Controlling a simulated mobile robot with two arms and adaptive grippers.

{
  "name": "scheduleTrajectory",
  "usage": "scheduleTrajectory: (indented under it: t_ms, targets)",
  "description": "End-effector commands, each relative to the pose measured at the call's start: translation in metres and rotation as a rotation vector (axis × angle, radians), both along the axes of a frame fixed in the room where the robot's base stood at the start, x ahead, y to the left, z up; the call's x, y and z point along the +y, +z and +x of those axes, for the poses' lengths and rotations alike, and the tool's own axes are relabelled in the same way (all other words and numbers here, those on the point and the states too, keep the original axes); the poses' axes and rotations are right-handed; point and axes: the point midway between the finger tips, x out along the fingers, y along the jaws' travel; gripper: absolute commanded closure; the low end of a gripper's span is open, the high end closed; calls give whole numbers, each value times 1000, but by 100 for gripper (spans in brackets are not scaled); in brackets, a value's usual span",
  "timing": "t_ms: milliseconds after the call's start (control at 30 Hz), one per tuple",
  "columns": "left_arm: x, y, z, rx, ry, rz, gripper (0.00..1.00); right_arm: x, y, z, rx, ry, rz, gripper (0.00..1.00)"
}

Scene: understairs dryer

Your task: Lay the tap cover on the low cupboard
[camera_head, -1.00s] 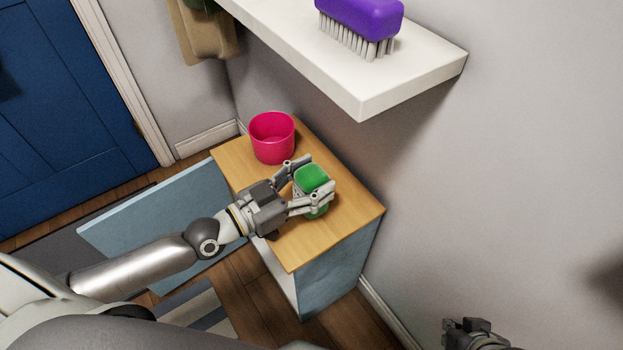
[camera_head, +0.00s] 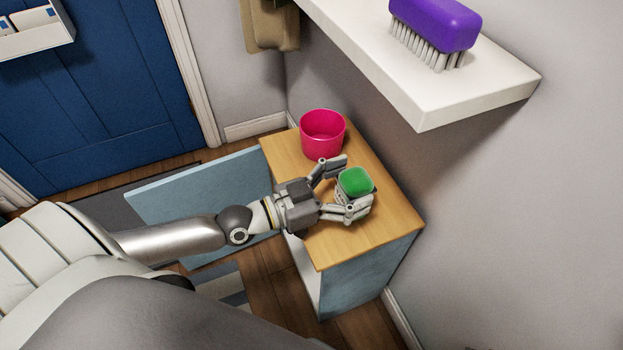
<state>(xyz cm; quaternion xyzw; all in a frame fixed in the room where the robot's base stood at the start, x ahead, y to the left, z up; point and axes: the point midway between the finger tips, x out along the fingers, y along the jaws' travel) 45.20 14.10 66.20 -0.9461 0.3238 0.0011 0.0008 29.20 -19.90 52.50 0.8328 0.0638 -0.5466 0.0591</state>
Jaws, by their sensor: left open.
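The low cupboard (camera_head: 385,232) has a wooden top, pale blue sides and an open door. A green block-like thing with rounded corners, which I take to be the tap cover (camera_head: 355,181), is at the middle of that top and seems to rest on it. My left gripper (camera_head: 351,185) is open, with one finger on the far side of the green thing and one on the near side. The near finger hides its lower part, so I cannot tell whether the fingers touch it. My right gripper is not in view.
A pink tub (camera_head: 323,136) stands at the back of the cupboard top, close to the far finger. A white shelf (camera_head: 435,110) with a purple brush (camera_head: 436,24) juts out above. The cupboard's open door (camera_head: 195,190) reaches left. The front right of the top is clear.

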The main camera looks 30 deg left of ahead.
Motion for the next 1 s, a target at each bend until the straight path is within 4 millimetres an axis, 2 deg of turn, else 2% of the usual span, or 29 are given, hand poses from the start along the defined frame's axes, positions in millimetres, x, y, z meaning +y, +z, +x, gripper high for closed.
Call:
scheduleTrajectory:
  t_ms: [167, 500, 733, 1000]
  targets:
    - [18, -1, -25, 6, -3, 4, 20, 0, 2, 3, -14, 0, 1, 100]
    - [49, 1, -65, 5, -5, 1, 20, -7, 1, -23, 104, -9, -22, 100]
    - [62, 1, -81, 2, -2, 0, 20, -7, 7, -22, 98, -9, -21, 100]
    - [65, 1, -85, 0, -3, -1, 20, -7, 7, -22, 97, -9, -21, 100]
